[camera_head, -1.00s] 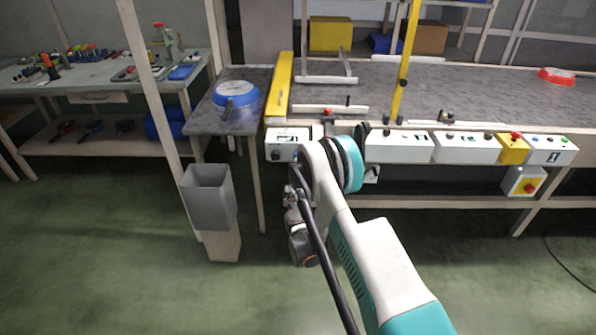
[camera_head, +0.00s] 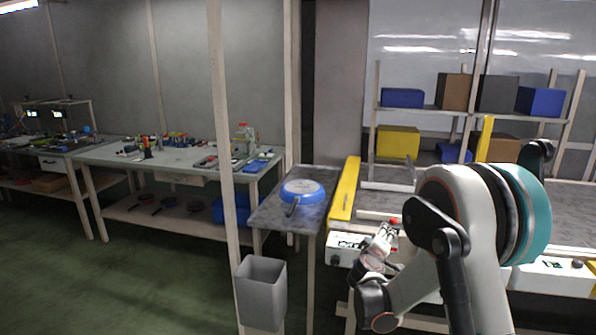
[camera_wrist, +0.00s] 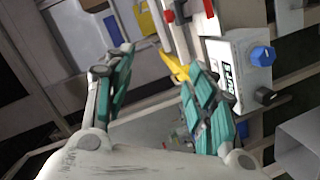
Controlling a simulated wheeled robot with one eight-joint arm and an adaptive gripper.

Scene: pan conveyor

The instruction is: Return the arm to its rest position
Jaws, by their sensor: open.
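My gripper is open and empty in the wrist view (camera_wrist: 150,80), its two teal fingers spread apart with nothing between them. In the head view my folded arm stands at the right, in front of the conveyor table (camera_head: 395,190). The gripper end is partly hidden there beside the arm. A blue pan (camera_head: 302,190) lies upside down on the grey side table (camera_head: 265,217), its dark handle toward the front. It is apart from my gripper.
A shelf with boxes (camera_head: 455,92) stands behind. Open floor lies at the left.

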